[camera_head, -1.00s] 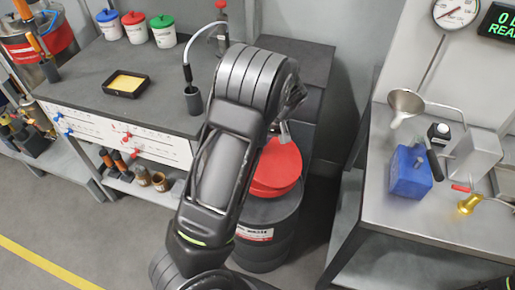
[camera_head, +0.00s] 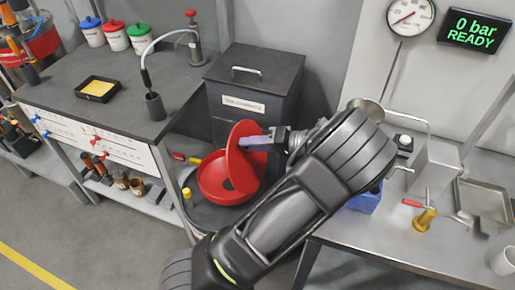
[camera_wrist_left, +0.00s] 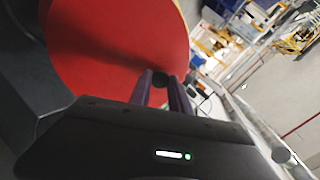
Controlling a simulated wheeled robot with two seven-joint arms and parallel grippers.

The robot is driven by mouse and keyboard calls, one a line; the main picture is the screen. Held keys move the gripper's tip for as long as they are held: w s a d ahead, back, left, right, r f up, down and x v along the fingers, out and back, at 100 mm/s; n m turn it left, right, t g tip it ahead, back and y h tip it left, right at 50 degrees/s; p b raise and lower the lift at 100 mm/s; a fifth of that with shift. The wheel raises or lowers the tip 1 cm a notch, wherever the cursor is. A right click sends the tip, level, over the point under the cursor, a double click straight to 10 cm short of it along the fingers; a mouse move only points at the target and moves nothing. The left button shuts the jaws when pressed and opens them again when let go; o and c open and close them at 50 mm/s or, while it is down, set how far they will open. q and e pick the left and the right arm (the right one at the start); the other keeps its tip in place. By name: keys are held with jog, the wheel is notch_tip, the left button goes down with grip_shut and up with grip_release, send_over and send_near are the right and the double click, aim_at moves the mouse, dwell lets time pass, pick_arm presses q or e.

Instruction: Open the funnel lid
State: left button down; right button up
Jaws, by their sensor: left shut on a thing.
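The red funnel (camera_head: 222,190) sits on top of a dark drum between the two benches. Its round red lid (camera_head: 242,165) stands raised, nearly upright, at the funnel's right side. My left gripper (camera_head: 262,141) is at the lid's upper part, with its fingers closed on the lid. In the left wrist view the lid (camera_wrist_left: 115,45) fills the upper left, and the left fingers (camera_wrist_left: 160,85) close around a small dark part at its edge. My left arm hides part of the drum and the right bench. My right gripper is not in view.
A dark lidded bin (camera_head: 252,85) stands behind the funnel. The left bench (camera_head: 75,70) holds small tubs and a yellow-filled tray (camera_head: 98,89). The right bench (camera_head: 400,235) holds a blue block (camera_head: 367,199), a brass part (camera_head: 425,219) and a metal tray (camera_head: 485,208).

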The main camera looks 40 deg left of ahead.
pick_arm(q)
jog(key=shift+w+d, duration=0.1)
jog(key=shift+d, duration=0.15)
jog(key=c, duration=1.2)
grip_release()
notch_tip(320, 180, up, 10)
jog(key=shift+b, duration=0.4)
